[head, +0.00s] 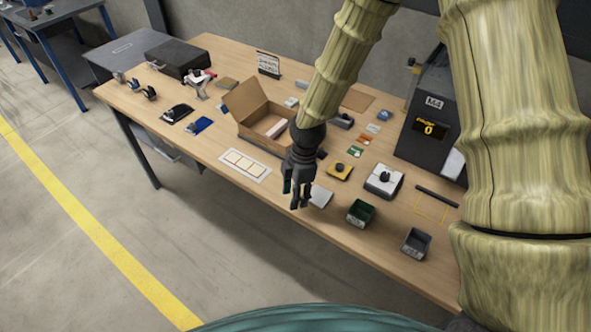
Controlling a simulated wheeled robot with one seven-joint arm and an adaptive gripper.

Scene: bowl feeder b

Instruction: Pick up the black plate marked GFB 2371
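My gripper (297,193) hangs with its fingers pointing down over the front part of the wooden table, beside a light grey pad. The fingers look apart, with nothing visible between them. I cannot read the marking GFB 2371 anywhere. A small dark piece (321,154) shows just right of my gripper's wrist, partly hidden by it; I cannot tell if it is the black plate. Small flat plates in white (373,128), orange (364,139) and green (355,151) lie behind and to the right.
An open cardboard box (258,108) stands left of my arm. A white card (245,165) lies in front of it.

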